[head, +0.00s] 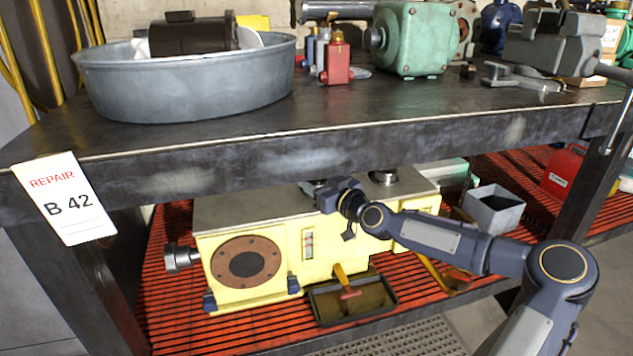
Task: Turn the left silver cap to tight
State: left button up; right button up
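A yellow gearbox housing (275,262) with a grey top plate stands on the red slatted lower shelf. A silver cap (384,178) shows on the right part of its top, partly under the bench edge. The left silver cap cannot be made out clearly; my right gripper covers the place at the left part of the top. My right gripper (314,187) reaches in from the right, low over the top plate under the bench edge. Its fingertips are too small and hidden to tell whether they hold anything. My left gripper is not in view.
The bench edge (300,161) runs close above my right gripper. A white "REPAIR B 42" tag (65,199) hangs at the left. A black tray (352,302) with a brush lies before the housing; a grey bin (493,210) stands to its right.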

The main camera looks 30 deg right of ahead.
jog(key=shift+a+h, duration=0.1)
jog(key=shift+h, duration=0.2)
jog(key=shift+a+r+m+h, duration=0.1)
jog(key=shift+m+h, duration=0.6)
jog(key=shift+h, duration=0.1)
jog(key=m+h, duration=0.3)
jog(key=h, duration=0.2)
jog(key=shift+a, duration=0.1)
jog(key=shift+d+m+g+h+p, duration=0.15)
jog(key=shift+m+g+h+p, duration=0.55)
jog(key=shift+m+h, duration=0.6)
jog(key=shift+d+m+g+h+p, duration=0.1)
jog(key=shift+m+g+h+p, duration=0.55)
jog(key=shift+h, duration=1.05)
jog(key=shift+m+g, duration=0.35)
jog(key=shift+m, duration=0.1)
jog(key=o, duration=0.9)
jog(key=shift+o, duration=0.3)
